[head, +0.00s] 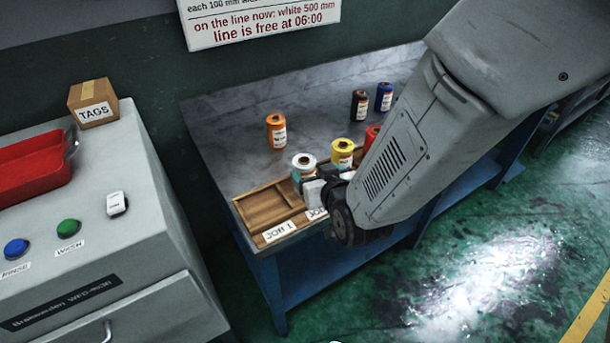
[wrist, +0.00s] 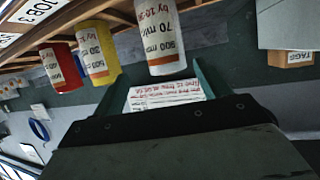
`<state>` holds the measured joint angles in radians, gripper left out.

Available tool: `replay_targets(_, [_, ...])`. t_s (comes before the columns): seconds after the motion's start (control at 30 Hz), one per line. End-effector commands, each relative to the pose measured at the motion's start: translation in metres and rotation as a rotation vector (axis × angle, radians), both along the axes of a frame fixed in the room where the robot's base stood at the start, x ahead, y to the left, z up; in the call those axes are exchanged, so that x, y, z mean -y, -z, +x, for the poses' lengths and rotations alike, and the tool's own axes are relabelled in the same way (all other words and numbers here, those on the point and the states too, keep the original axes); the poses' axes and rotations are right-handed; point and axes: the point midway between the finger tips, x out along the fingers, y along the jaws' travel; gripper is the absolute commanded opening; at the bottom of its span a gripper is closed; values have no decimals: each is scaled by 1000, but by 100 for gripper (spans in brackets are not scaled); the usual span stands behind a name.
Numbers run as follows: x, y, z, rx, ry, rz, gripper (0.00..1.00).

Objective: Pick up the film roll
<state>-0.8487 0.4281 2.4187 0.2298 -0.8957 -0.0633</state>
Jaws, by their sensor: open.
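Several film rolls show. A white roll (head: 303,165) with a label, a yellow roll (head: 342,152) and a red roll (head: 372,137) stand in a row at the wooden tray (head: 264,208). The white roll also shows upside down in the wrist view (wrist: 163,38), as do the yellow roll (wrist: 97,50) and red roll (wrist: 61,68). My gripper (head: 310,180) is open and low beside the white roll. In the wrist view its teal fingers (wrist: 161,73) lie either side of the white roll's end; whether they touch it I cannot tell. My arm hides part of the tray.
An orange roll (head: 276,131), a black roll (head: 360,105) and a blue roll (head: 384,96) stand farther back on the bench (head: 235,125). A grey machine (head: 110,240) with buttons, a red tray (head: 35,162) and a TAGS box (head: 93,104) are at the left.

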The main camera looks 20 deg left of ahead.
Motion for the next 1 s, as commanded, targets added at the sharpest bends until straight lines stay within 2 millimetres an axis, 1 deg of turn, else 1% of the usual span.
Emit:
replay_targets(0.07, [-8,6,-5,19,-12,8,75])
replay_targets(0.17, [-14,9,-2,32,-16,15,75])
replay_targets(0.37, [-26,17,15,35,-16,17,75])
replay_targets(0.6, [-44,29,43,34,-14,17,75])
replay_targets(0.7, [-50,32,50,34,-15,16,75])
replay_targets(0.97, [-53,34,53,34,-16,17,75])
replay_targets(1.0, [-53,34,53,34,-16,17,73])
